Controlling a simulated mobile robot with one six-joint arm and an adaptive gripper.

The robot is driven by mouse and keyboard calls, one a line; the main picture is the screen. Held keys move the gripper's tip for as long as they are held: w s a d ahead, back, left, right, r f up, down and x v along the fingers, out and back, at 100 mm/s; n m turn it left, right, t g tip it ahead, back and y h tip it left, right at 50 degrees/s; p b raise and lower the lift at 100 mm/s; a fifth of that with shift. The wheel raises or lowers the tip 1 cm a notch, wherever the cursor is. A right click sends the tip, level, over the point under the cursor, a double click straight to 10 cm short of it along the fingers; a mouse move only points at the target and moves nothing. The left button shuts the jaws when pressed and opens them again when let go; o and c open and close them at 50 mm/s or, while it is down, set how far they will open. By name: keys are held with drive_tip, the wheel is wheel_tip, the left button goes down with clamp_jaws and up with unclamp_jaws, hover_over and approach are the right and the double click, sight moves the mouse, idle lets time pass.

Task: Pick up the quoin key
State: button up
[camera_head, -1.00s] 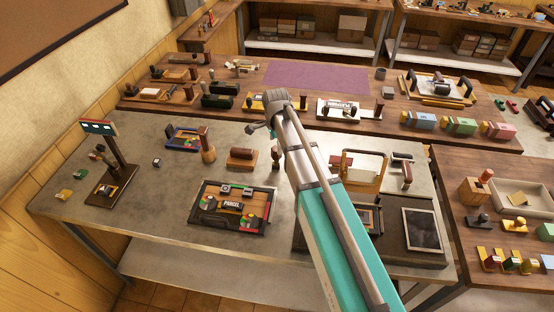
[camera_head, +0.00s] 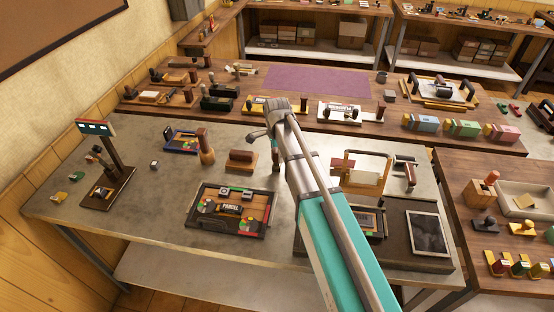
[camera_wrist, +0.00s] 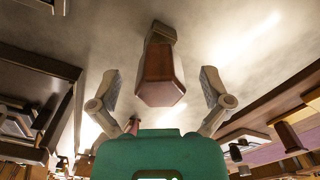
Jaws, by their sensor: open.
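In the wrist view a faceted brown wooden handle with a grey-beige end (camera_wrist: 160,72) stands out over the grey tabletop, ahead of my gripper and centred between its fingers. I take it for the quoin key, though its working end does not show clearly. My gripper (camera_wrist: 161,90) is open, one finger on each side of the handle, with clear gaps and no contact visible.
A dark tray with the PARCEL forme (camera_head: 196,214) lies left of my arm. A brown block (camera_head: 241,160) and an upright wooden-handled tool (camera_head: 206,146) stand behind it. A framed wooden device (camera_head: 362,178) stands to the right. Bare grey tabletop (camera_head: 130,225) lies at left.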

drive_tip(key=c, duration=1.2)
drive_tip(key=shift+r, duration=0.15)
drive_tip(key=shift+c, duration=0.2)
wheel_tip(320, 180, up, 3)
drive_tip(key=p, duration=0.3)
drive_tip(key=s+d+r+p, duration=0.2)
drive_tip(key=s+r+p, duration=0.3)
drive_tip(key=s, duration=0.1)
drive_tip(key=s+d+r+p, duration=0.2)
drive_tip(key=s+r+p, duration=0.2)
drive_tip(key=s, duration=0.3)
drive_tip(key=shift+d+r+p, duration=0.3)
drive_tip(key=shift+r+p, duration=0.1)
drive_tip(key=shift+p, duration=0.1)
drive_tip(key=shift+s, duration=0.1)
